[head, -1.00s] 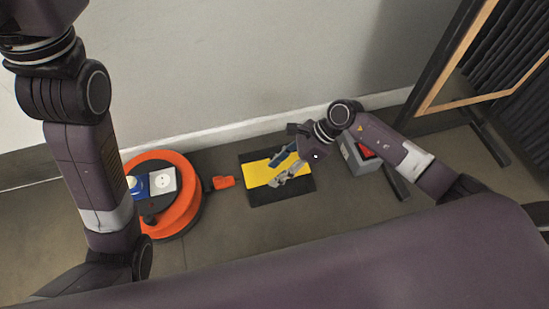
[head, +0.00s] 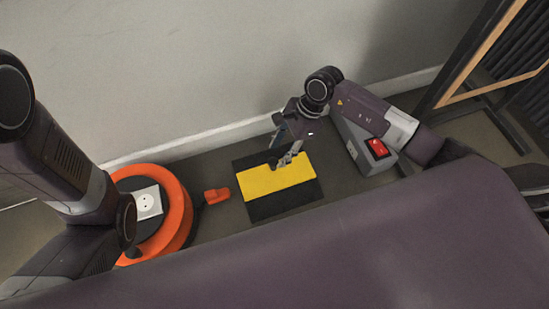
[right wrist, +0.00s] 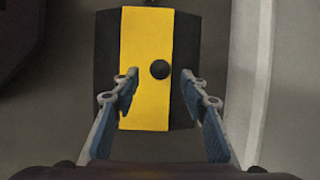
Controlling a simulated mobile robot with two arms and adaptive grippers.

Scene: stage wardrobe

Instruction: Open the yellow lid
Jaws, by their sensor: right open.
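The yellow lid (head: 290,180) is a flat yellow panel across the middle of a black base (head: 285,207) on the floor, in the head view. It looks closed. The right wrist view shows the yellow lid (right wrist: 145,100) with a round black knob (right wrist: 160,69) on it. My right gripper (head: 281,158) is open and empty at the lid's wall-side edge. In the wrist view the open fingers (right wrist: 157,84) point toward the lid, with the knob between and just beyond their tips. I cannot tell whether they touch it. My left gripper is outside the head view; only its arm shows.
An orange cable reel (head: 182,215) with a white socket (head: 147,203) and an orange plug (head: 216,195) lies left of the base. A grey box with a red switch (head: 377,147) stands right. The wall is behind; a wood-edged frame (head: 480,50) stands far right.

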